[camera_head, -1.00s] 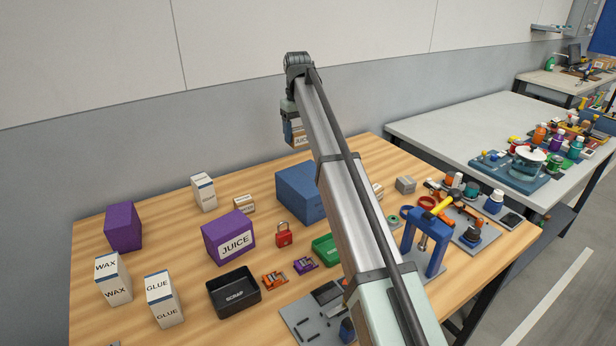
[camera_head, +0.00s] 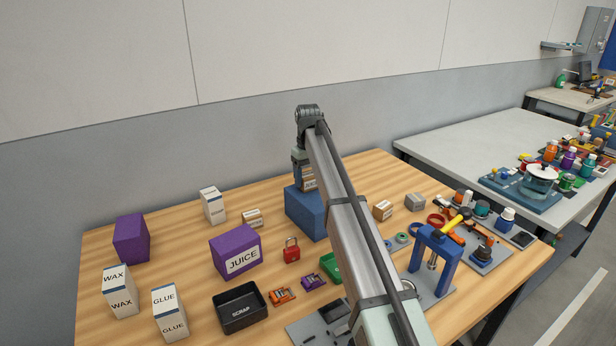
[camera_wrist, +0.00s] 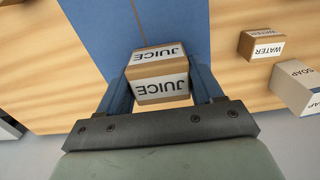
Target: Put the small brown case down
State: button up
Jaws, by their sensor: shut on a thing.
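The small brown case (camera_wrist: 158,68) has a white JUICE label and sits between the two fingers of my gripper (camera_wrist: 160,88) in the wrist view. My gripper is shut on it. In the head view the case (camera_head: 309,184) shows partly, just left of my arm, at the top of the blue box (camera_head: 303,212). The blue box also lies behind the case in the wrist view (camera_wrist: 95,25). I cannot tell whether the case touches the box's top. My arm hides part of the box and case.
A small brown carton (camera_head: 252,219), a white carton (camera_head: 212,205), a red padlock (camera_head: 291,250) and a purple JUICE box (camera_head: 235,251) stand left of the blue box. Another brown carton (camera_head: 383,211) and a grey block (camera_head: 415,202) stand right. Bare wood lies behind the blue box.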

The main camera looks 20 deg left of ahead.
aim_at(308, 174)
jog(key=shift+f, duration=0.15)
jog(key=o, duration=1.1)
notch_tip(308, 174, up, 12)
jog(key=shift+r, duration=0.2)
